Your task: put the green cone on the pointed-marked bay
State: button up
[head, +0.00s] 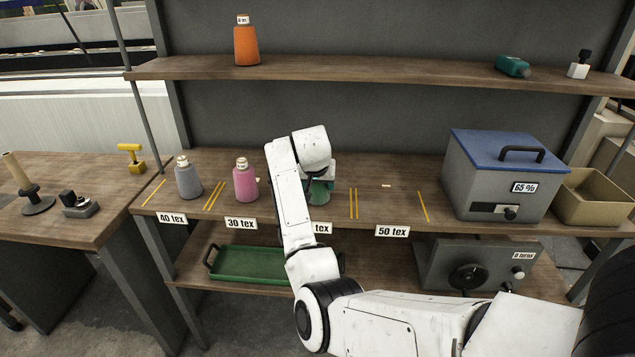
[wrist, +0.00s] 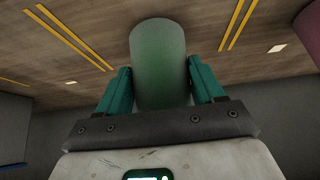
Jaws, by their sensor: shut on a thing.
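The green cone (head: 319,193) is at the bay behind a label partly hidden by my arm, of which only "tex" shows. My gripper (head: 319,177) is shut on it; the wrist view shows the cone (wrist: 160,65) between two teal fingers. I cannot tell whether its base touches the shelf. The 50 tex bay (head: 390,204), right of the double yellow lines, holds no cone. A small pale tag (head: 386,185) lies at its back. A grey cone (head: 188,180) stands at 40 tex and a pink cone (head: 245,182) at 30 tex. I see no clear pointed mark.
A grey box with a blue lid (head: 505,165) stands right of the bays, beside a tan bin (head: 592,197). An orange cone (head: 246,45) and a teal bottle (head: 513,66) are on the upper shelf. A green tray (head: 250,264) lies below.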

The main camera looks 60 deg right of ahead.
jog(key=shift+f, duration=0.1)
jog(key=o, duration=1.2)
jog(key=shift+o, duration=0.2)
jog(key=shift+a+r, duration=0.1)
jog(key=shift+r, duration=0.2)
jog(key=v, duration=1.1)
jog(key=shift+r, duration=0.25)
jog(key=shift+s+a, duration=0.1)
jog(key=shift+a, duration=0.1)
